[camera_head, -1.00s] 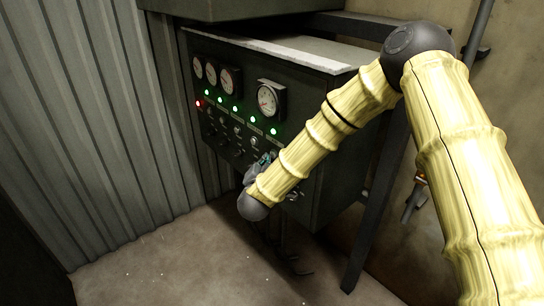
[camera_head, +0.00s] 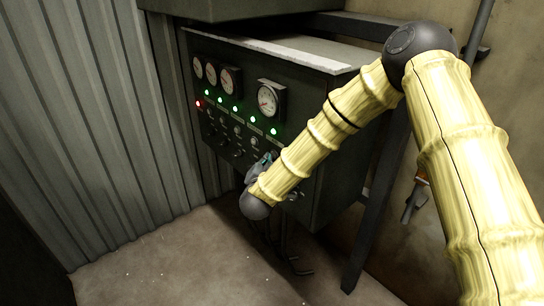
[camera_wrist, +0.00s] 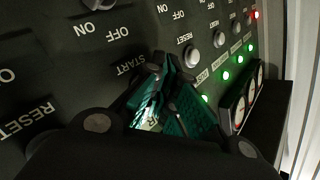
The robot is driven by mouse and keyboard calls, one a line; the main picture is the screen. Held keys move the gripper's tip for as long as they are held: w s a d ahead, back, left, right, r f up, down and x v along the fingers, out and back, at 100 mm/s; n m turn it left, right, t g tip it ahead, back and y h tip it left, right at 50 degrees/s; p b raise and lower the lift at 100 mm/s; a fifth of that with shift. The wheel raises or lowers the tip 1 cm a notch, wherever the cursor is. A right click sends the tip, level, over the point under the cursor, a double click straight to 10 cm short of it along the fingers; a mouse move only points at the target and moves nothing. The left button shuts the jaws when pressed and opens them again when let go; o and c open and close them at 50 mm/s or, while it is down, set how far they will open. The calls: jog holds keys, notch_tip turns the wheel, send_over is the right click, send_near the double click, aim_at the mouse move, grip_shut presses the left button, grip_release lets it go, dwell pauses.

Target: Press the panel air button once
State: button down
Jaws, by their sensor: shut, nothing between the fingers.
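The dark control panel (camera_head: 310,160) faces me in the head view, with rows of knobs and switches below its lights. In the wrist view its face shows ON, OFF, START and RESET labels and round silver buttons (camera_wrist: 191,57). I cannot tell which one is the air button. My gripper (camera_wrist: 172,66) has teal fingers, shut and empty, with the tips close to the panel face beside the START label. Whether they touch it is unclear. In the head view my gripper (camera_head: 262,162) is partly hidden behind my wrist, at the panel's lower right.
Several green lights (camera_head: 274,131) and a red light (camera_head: 198,104) glow on the panel. Round gauges (camera_head: 268,100) sit above them. A corrugated metal wall (camera_head: 95,110) stands to the left. The floor (camera_head: 170,255) in front is clear.

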jog(key=shift+w+d, duration=0.1)
dwell(0.6)
jog(key=shift+s+a, duration=0.55)
jog(key=shift+a, duration=0.15)
jog(key=s+a, duration=0.1)
jog(key=a, duration=0.1)
jog(key=s+a, duration=0.2)
dwell(0.5)
dwell(0.5)
